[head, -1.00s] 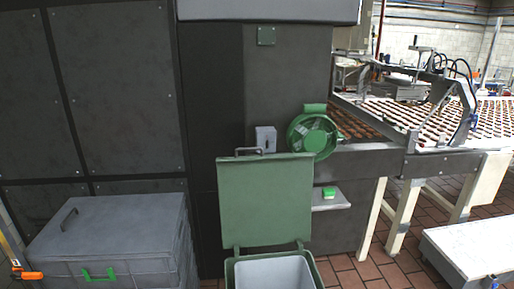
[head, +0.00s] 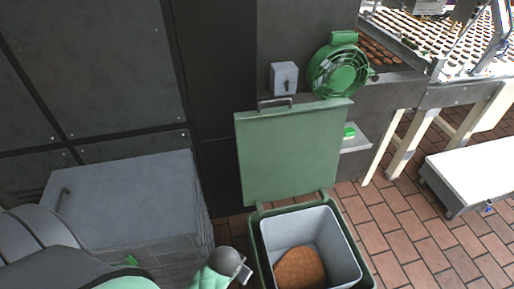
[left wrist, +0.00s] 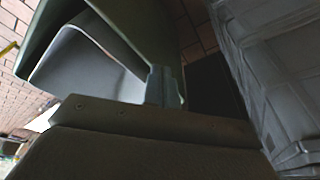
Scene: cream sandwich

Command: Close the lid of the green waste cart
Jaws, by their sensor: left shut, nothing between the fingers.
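The green waste cart (head: 262,262) stands at the lower middle of the head view. Its green lid (head: 290,155) stands open, upright at the back of the cart, with a metal handle (head: 275,103) on its top edge. A grey inner bin (head: 347,262) sits inside the cart, with something brown (head: 300,270) at the bottom. My left gripper (head: 243,272) is shut and empty, just left of the cart's rim and below the lid. My right gripper is not in view.
A grey lidded crate (head: 130,200) stands left of the cart. A dark machine wall (head: 225,100) is behind the lid, with a grey switch box (head: 284,78) and green round fan (head: 340,68). Tiled floor (head: 410,210) is free at right, before a white low table (head: 480,165).

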